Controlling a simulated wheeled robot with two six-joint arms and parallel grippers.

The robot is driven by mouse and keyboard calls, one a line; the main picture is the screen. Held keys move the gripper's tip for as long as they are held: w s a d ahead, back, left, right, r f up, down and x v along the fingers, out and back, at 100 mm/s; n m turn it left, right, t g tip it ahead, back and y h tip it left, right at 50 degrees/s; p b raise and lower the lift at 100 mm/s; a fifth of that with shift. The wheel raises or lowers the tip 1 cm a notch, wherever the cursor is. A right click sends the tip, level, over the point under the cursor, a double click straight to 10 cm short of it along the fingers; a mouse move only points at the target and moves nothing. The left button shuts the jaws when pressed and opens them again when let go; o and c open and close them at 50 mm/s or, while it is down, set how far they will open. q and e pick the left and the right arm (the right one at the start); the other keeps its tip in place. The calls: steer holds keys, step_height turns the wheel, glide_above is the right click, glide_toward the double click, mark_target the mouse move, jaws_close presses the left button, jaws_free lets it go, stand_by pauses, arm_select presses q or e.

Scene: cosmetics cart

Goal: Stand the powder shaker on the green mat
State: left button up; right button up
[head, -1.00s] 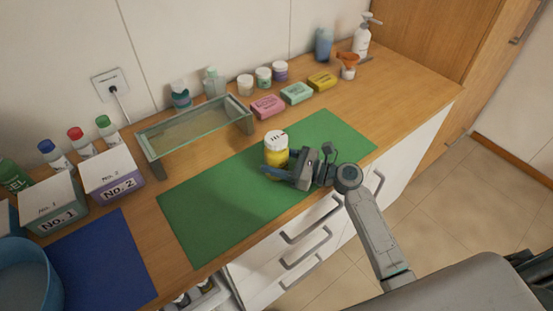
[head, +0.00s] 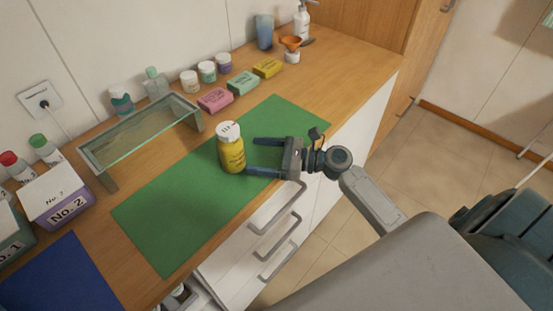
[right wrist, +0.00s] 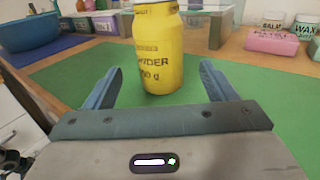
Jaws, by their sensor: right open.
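The powder shaker (head: 231,150) is a yellow bottle with a white lid. It stands upright on the green mat (head: 165,215), near the mat's middle. My right gripper (head: 250,158) is open to the right of the shaker, with its fingers pointing at it and apart from it. In the right wrist view the shaker (right wrist: 158,55) stands on the mat just beyond the two spread fingertips (right wrist: 158,85), and its top is cut off by the picture edge. My left gripper is not in view.
A glass-sided tray (head: 140,140) stands behind the mat. Pink, green and yellow soap boxes (head: 243,84) and small jars (head: 207,72) line the back. A No. 2 box (head: 58,198) and a blue mat (head: 62,275) are at left. The green mat's left part is clear.

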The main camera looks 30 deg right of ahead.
steer(key=b+v, duration=0.1)
steer(key=v, duration=0.3)
steer(key=shift+f, duration=0.1)
steer(key=shift+s+d, duration=0.1)
steer(key=shift+d, duration=0.05)
